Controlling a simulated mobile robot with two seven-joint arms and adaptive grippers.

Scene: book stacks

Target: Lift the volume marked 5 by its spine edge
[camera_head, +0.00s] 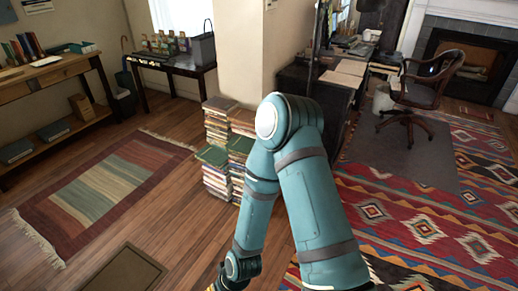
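Several stacks of books (216,182) stand on the wood floor against the end of a wall, left of my arm. Some have green covers on top. No number can be read on any spine, so I cannot tell which volume is marked 5. A row of upright books (27,47) stands on the wooden table at the far left, also too small to read. One teal arm of mine, apparently the right, rises from the bottom and bends down in front of the stacks, hiding part of them. My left gripper does not show.
A wooden table (50,76) with a lower shelf stands at the left. A dark side table (180,68) holds a bag. A dark desk (312,95) and wooden chair (432,80) are at the right.

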